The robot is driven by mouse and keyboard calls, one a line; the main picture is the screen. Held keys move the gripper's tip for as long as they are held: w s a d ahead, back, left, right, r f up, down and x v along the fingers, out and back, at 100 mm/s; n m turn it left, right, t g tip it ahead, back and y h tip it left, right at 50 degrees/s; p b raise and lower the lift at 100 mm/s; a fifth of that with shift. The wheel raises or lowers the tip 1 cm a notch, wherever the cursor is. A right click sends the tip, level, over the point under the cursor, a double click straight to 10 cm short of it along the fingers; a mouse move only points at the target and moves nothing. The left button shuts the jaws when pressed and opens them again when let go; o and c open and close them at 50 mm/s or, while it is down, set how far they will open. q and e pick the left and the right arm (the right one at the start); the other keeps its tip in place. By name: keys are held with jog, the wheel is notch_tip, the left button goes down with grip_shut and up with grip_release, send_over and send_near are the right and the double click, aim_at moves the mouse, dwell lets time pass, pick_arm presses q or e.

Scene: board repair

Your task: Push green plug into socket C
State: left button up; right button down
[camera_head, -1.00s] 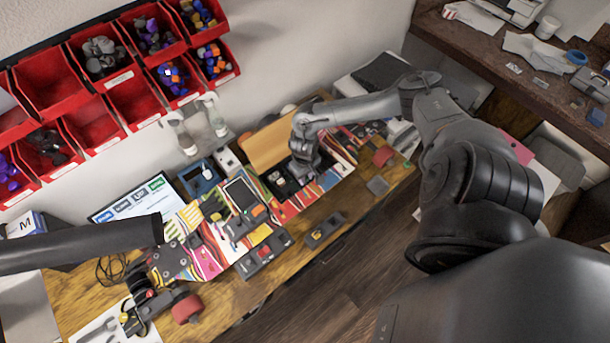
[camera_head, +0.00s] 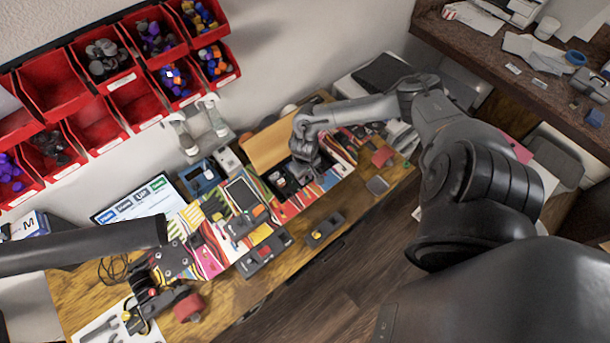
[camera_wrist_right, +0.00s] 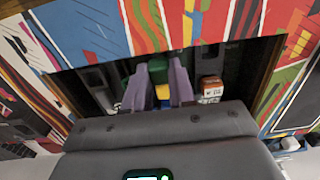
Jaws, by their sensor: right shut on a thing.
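In the right wrist view my right gripper (camera_wrist_right: 158,85) is inside the dark opening of a colourfully striped case. Its two purple-grey fingers are shut on the green plug (camera_wrist_right: 157,69), whose green part shows between the fingertips. A yellow and blue part shows just below it between the fingers. The contact under the plug is hidden, so I cannot tell how deep it sits, and no letter C can be read. In the head view the right gripper (camera_head: 303,170) reaches down into the case (camera_head: 318,190). My left gripper (camera_head: 172,262) is at the lower left, its jaws unclear.
A brown-and-white labelled part (camera_wrist_right: 210,88) stands right of the fingers, close by. The case walls surround the gripper. An open cardboard-coloured flap (camera_head: 268,145) stands behind. A black module (camera_head: 263,253) and a smaller one (camera_head: 325,230) lie on the wooden bench in front.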

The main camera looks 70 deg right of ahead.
jog(key=shift+f, duration=0.2)
dwell(0.5)
jog(key=shift+f, duration=0.2)
dwell(0.4)
jog(key=shift+f+p, duration=0.15)
jog(key=shift+p, duration=0.4)
jog(key=shift+f, duration=0.1)
dwell(0.8)
jog(key=shift+f, duration=0.4)
dwell(0.4)
jog(key=c, duration=0.9)
grip_release()
jog(key=shift+o, duration=0.6)
